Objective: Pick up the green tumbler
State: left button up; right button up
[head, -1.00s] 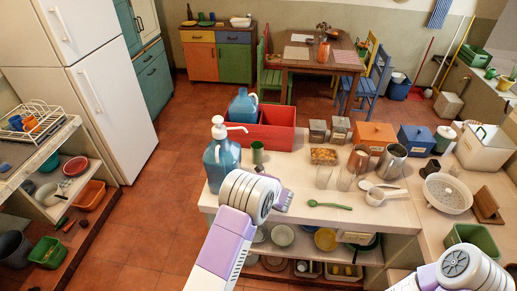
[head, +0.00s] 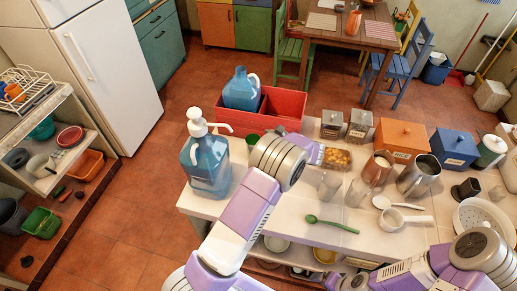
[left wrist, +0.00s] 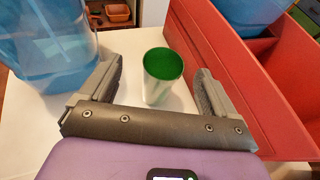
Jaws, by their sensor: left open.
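The green tumbler (left wrist: 163,78) stands upright on the white counter in the left wrist view, green inside with a paler, shiny outside. In the head view only a bit of its green (head: 252,139) shows behind my left wrist. My left gripper (left wrist: 158,74) is open and empty, with one finger on each side of the tumbler in the picture. I cannot tell how deep the tumbler sits between the fingers; no contact shows. In the head view my left wrist hides the fingers. My right arm shows at the lower right, but its gripper is out of view.
The blue pump bottle (head: 207,160) stands close on one side of the tumbler and the red crate (head: 283,108) on the other. A blue jug (head: 241,90) is in the crate. Glasses, a green spoon (head: 332,224) and canisters stand to the right.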

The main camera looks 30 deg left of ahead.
aim_at(248, 139)
pick_arm(q)
jog(key=x, duration=0.2)
jog(key=f+x, duration=0.1)
jog(key=x, duration=0.5)
jog(key=shift+w+d+f, duration=0.1)
jog(key=shift+w+f, duration=0.2)
jog(key=shift+w, duration=0.05)
jog(key=shift+c, duration=0.5)
jog(key=c, duration=1.4)
